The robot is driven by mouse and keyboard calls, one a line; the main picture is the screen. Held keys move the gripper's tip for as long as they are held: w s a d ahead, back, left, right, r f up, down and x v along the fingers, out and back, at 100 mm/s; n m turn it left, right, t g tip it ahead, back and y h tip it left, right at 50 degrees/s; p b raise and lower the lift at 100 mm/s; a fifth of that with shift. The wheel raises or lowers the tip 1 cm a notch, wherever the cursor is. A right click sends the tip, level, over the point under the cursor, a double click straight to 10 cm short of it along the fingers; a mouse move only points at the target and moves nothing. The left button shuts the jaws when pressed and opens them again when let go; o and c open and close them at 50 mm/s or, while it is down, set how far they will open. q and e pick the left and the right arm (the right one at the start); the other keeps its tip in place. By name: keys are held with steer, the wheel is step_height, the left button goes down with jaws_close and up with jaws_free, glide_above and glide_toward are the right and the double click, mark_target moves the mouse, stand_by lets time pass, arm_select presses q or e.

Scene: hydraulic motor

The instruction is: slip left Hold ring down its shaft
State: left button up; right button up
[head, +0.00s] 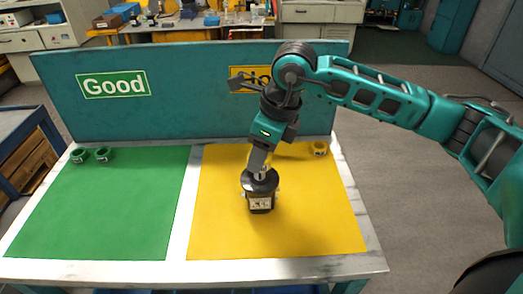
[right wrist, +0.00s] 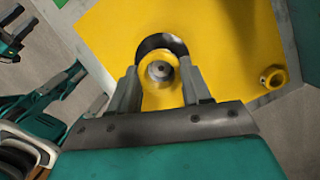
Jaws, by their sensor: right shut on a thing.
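The hydraulic motor (head: 261,204) stands upright on the yellow mat, with a black round flange (head: 259,181) on top. The flange also shows in the right wrist view (right wrist: 162,42). My right gripper (head: 260,167) points down over the motor. In the right wrist view its two fingers (right wrist: 160,88) are shut on a yellow ring (right wrist: 149,97). The grey shaft end (right wrist: 160,71) shows inside the ring's opening. I cannot tell how far down the shaft the ring sits. A dark, pronged teal part at the upper left of the wrist view may be my left gripper (right wrist: 12,45).
Another yellow ring (head: 320,148) lies at the yellow mat's (head: 315,225) far right corner. Two green rings (head: 79,156) (head: 103,154) lie at the green mat's (head: 105,215) far left. A teal back panel (head: 190,90) stands behind the table. The green mat's front is clear.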

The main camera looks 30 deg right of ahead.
steer(key=shift+f+b, duration=1.1)
steer(key=shift+f, duration=0.3)
steer(key=o, duration=1.1)
steer(key=shift+r+p, duration=2.05)
steer(key=shift+r, duration=1.05)
steer(key=v, duration=1.3)
steer(key=shift+a, duration=0.1)
